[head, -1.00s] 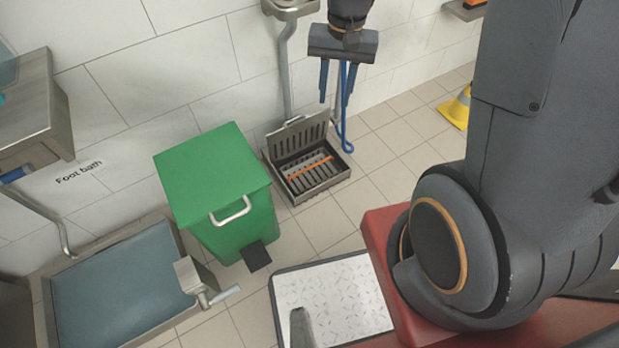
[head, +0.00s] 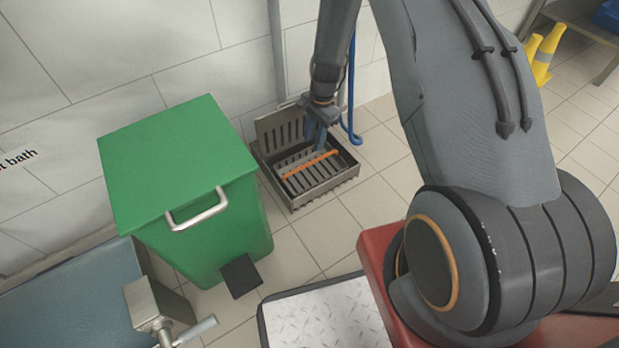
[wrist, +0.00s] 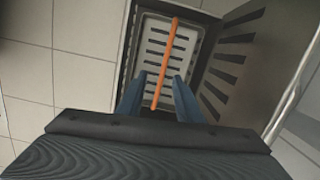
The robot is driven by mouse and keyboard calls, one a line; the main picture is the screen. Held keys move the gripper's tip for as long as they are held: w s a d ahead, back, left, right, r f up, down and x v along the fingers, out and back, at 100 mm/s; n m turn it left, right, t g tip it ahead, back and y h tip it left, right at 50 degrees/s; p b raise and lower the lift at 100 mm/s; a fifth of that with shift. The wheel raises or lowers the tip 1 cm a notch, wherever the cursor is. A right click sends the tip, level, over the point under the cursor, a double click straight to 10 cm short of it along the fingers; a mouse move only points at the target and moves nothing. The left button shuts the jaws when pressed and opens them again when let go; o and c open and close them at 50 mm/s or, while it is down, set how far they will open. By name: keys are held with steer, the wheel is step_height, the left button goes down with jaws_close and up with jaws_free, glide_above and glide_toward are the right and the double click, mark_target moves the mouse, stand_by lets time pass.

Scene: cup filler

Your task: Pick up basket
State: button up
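The basket (head: 317,180) is a slotted metal tray with an orange bar handle (head: 311,165), set in a square metal drain frame on the floor. In the wrist view the basket (wrist: 154,46) lies ahead of my gripper, and its orange handle (wrist: 168,52) runs lengthwise between the two blue fingers. My gripper (wrist: 158,80) is open, with one finger on each side of the handle's near end and a visible gap on both sides. In the head view my gripper (head: 317,139) hangs over the back of the basket, fingers down. The height between fingertips and handle is hard to tell.
A slotted metal grate (head: 280,132) stands raised at the drain's back, close to my gripper. A green bin (head: 190,190) with a pedal stands left. A pipe and blue hose (head: 351,132) are at the wall. Floor tiles in front are clear.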

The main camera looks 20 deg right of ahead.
steer(key=m+b, duration=0.1)
steer(key=b, duration=0.1)
glide_above(311, 162)
steer(key=f, duration=0.6)
steer(key=shift+w+d+f, duration=0.2)
steer(key=shift+d+f, duration=0.1)
steer(key=shift+d, duration=0.1)
steer(key=shift+s+a+f+b, duration=0.15)
steer(key=shift+f+b, duration=0.6)
steer(key=shift+f, duration=0.55)
steer(key=shift+w+a+f+b, duration=0.1)
steer(key=shift+a+f+b, duration=0.1)
steer(key=shift+f+b, duration=0.85)
steer(key=shift+s+a+f+b, duration=0.15)
steer(key=shift+f+b, duration=0.3)
steer(key=shift+f, duration=1.15)
jaws_close()
